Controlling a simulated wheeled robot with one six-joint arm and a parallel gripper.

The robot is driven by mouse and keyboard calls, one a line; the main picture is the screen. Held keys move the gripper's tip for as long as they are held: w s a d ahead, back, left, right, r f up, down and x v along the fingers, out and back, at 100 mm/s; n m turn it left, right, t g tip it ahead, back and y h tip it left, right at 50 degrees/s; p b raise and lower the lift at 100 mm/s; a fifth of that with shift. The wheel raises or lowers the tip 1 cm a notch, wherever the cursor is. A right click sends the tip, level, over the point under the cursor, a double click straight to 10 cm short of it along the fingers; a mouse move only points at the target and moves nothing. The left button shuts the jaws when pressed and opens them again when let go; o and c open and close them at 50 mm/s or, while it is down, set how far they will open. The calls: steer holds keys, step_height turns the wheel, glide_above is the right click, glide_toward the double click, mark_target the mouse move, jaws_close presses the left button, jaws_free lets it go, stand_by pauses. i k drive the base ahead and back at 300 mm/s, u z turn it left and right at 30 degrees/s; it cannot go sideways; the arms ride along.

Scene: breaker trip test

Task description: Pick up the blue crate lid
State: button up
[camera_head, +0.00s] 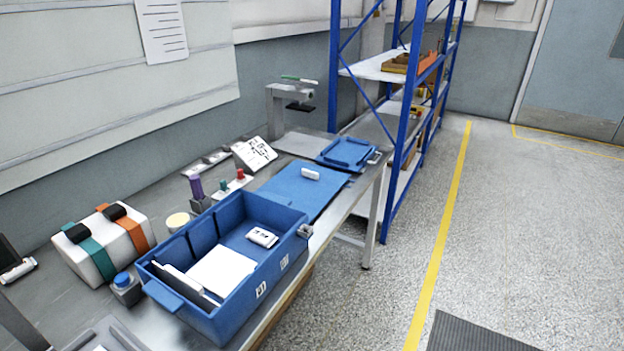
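A flat blue piece with a raised rim, which looks like the crate lid (345,151), lies near the far end of the metal workbench. It sits just beyond a flat blue mat (287,192). The open blue crate (222,327) stands at the near end of the bench, with white pieces and a small white device inside. My gripper is not in view, and nothing is seen touching the lid.
A small white breaker-like block (310,174) lies on the mat. A grey stand (291,92) and a tilted printed card (254,153) are behind. A blue-framed shelf (385,125) rises close beside the lid. The floor (530,240) at right is mostly clear.

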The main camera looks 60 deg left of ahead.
mark_target(310, 187)
steer(key=u, duration=0.3)
steer(key=i, duration=1.95)
steer(key=u, duration=1.35)
steer(key=i, duration=1.05)
steer(key=u, duration=1.5)
steer(key=i, duration=0.35)
steer(key=u, duration=0.1)
